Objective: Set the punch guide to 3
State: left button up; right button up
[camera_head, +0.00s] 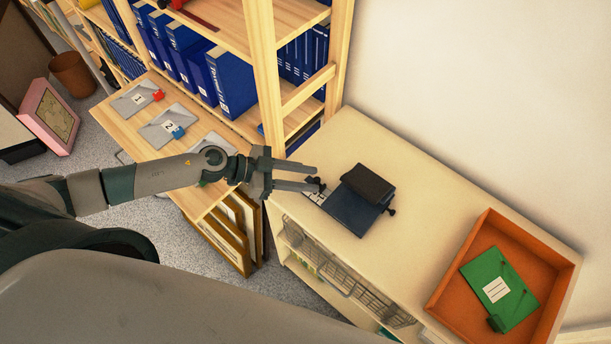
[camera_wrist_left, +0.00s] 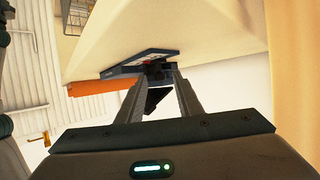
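The hole punch (camera_head: 352,210) lies on the cream cabinet top, dark blue with a black lever (camera_head: 368,184). Its guide strip (camera_head: 315,196) with a white printed scale sticks out on the left, with a small black knob (camera_head: 317,184) at that end. The scale is too small to read. My left gripper (camera_head: 316,179) is open, its fingertips at the knob. In the left wrist view the punch (camera_wrist_left: 125,66) shows beyond the fingertips, and a dark part lies between or just past them (camera_wrist_left: 158,76). Contact is unclear. My right gripper is out of view.
An orange tray (camera_head: 448,283) with a green clipboard-like item (camera_head: 500,282) stands at the right of the cabinet top (camera_head: 405,245). A wooden shelf with blue binders (camera_head: 232,85) stands behind my left arm. Numbered grey folders (camera_head: 168,127) lie on the lower shelf top.

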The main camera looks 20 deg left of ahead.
pick_arm(q)
jog(key=shift+c, duration=0.4)
grip_shut()
jog(key=shift+w+a, duration=0.25)
jog(key=shift+a, duration=0.45)
jog(key=shift+w+a, duration=0.25)
jog(key=shift+a, duration=0.45)
jog(key=shift+o, duration=0.4)
grip_release()
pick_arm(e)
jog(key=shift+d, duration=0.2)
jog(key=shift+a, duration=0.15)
